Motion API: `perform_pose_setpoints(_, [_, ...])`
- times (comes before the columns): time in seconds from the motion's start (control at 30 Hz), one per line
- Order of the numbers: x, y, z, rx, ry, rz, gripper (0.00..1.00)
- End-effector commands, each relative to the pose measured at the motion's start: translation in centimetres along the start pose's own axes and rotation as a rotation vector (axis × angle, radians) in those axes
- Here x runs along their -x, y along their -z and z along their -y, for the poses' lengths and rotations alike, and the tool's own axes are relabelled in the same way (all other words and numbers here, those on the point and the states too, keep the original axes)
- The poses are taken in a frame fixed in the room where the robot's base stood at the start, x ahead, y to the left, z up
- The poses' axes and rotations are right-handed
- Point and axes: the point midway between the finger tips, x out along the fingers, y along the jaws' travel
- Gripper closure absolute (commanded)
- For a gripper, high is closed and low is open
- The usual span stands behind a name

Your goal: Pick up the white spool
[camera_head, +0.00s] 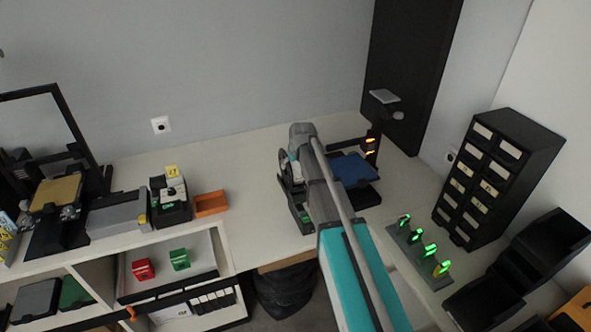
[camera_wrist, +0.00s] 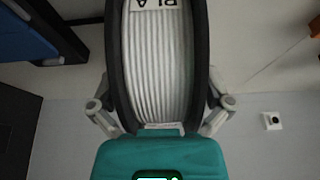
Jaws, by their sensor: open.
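The white spool (camera_wrist: 157,65) fills the middle of the wrist view, with white filament wound between two dark flanges and a "PLA" label at the top edge. My gripper (camera_wrist: 158,98) is open, with one finger beside each flange. Whether the fingers touch the flanges I cannot tell. The teal housing of my gripper covers the spool's lower end in this view. In the head view, the spool (camera_head: 283,160) shows only as a dark rounded edge left of my arm, which hides most of it and the fingers.
A blue-topped device (camera_head: 353,168) stands just right of my arm on the white worktable (camera_head: 258,219). An orange bin (camera_head: 210,203) and a grey box (camera_head: 118,215) stand left. A black drawer cabinet (camera_head: 497,180) and green-lit holders (camera_head: 423,250) stand right. Table is bare beside the orange bin.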

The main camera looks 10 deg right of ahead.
Motion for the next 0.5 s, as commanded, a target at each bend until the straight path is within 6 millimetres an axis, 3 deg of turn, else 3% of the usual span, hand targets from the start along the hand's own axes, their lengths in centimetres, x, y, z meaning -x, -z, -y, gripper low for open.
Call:
perform_pose_setpoints(0.47, [0.04,0.0,-0.03,0.0,0.0,0.0,0.0])
perform_pose_setpoints(0.5, [0.04,0.0,-0.03,0.0,0.0,0.0,0.04])
